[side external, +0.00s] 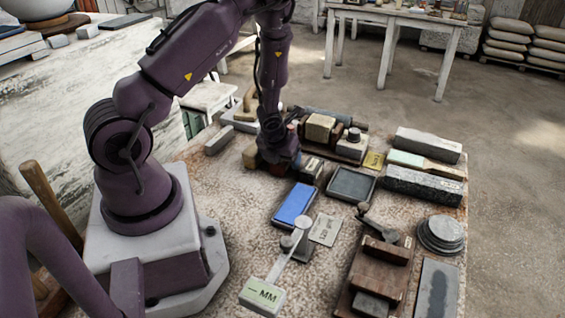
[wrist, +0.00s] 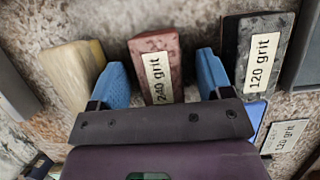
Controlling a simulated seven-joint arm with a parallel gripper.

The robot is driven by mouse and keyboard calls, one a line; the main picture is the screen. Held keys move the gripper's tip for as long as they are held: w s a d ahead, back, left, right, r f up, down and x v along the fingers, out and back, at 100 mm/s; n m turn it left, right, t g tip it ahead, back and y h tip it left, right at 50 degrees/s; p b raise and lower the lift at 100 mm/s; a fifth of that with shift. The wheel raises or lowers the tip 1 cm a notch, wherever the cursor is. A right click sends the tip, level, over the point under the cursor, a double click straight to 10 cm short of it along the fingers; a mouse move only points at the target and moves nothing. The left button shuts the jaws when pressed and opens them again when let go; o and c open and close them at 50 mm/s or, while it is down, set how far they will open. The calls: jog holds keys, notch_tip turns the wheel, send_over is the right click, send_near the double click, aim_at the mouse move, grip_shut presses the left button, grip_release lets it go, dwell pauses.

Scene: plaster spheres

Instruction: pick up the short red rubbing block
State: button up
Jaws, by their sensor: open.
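The short red rubbing block (wrist: 152,50) has a pale "240 grit" label and lies on the speckled tabletop in the wrist view. My gripper (wrist: 164,76) is open, with one blue finger to the left of the block and one to the right. A visible gap lies between the block and each finger; I cannot tell how low the fingertips are. In the side external view my gripper (side external: 277,160) is down at the table and hides most of the red block.
A cream block (wrist: 72,75) stands close left of the left finger. A dark "120 grit" block (wrist: 258,55) stands close right of the right finger. In the side external view, a blue stone (side external: 294,205) and a dark tray (side external: 352,184) lie nearby.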

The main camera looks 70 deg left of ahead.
jog(key=shift+f, duration=0.15)
jog(key=c, duration=1.2)
jog(key=shift+o, duration=0.2)
notch_tip(320, 180, up, 10)
jog(key=shift+r, duration=0.1)
jog(key=o, duration=0.5)
jog(key=c, duration=0.4)
